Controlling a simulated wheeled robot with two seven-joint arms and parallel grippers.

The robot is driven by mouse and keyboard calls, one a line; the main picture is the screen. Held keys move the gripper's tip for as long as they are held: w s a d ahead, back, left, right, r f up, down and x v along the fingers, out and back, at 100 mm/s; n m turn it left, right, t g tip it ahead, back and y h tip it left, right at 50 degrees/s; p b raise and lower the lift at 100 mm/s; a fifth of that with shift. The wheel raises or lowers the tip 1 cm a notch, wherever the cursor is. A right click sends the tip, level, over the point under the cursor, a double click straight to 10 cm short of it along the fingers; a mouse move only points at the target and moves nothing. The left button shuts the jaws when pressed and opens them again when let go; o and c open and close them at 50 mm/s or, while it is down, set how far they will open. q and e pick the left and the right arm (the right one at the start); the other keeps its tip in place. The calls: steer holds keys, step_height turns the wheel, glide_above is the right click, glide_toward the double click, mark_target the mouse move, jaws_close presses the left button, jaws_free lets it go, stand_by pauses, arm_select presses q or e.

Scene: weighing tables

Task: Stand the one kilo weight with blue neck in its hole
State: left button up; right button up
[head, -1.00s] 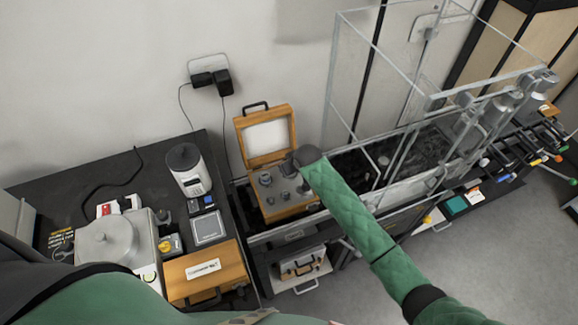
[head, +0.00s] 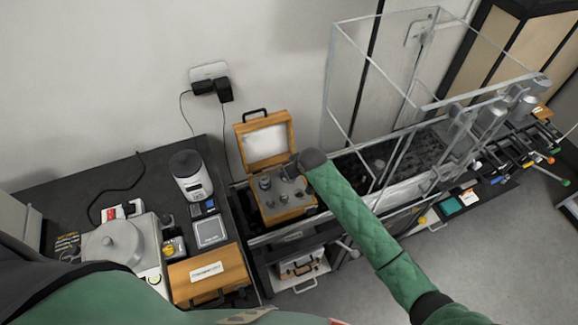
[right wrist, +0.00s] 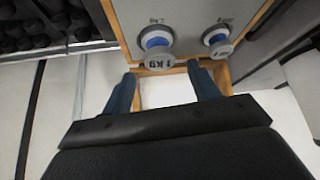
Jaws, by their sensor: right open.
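The one kilo weight with blue neck (right wrist: 157,42) is in the upper middle of the right wrist view, marked 1 KG, over the grey panel of the wooden weight box (right wrist: 180,66). I cannot tell whether it sits fully in its hole. A second blue-necked weight (right wrist: 217,40) is to its right. My right gripper (right wrist: 163,80) is open and empty, its two fingers just short of the one kilo weight. In the head view the open box (head: 262,206) holds several grey weights, with my right gripper (head: 292,168) over its right side. My left gripper is out of sight.
The box's raised lid (head: 265,143) stands behind it. A glass tank frame (head: 385,110) rises close to the right.

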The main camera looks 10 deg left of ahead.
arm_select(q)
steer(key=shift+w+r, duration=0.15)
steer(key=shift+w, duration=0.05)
arm_select(e)
steer(key=v, duration=0.6)
steer(key=shift+s+d+r, duration=0.15)
steer(key=shift+r, duration=0.05)
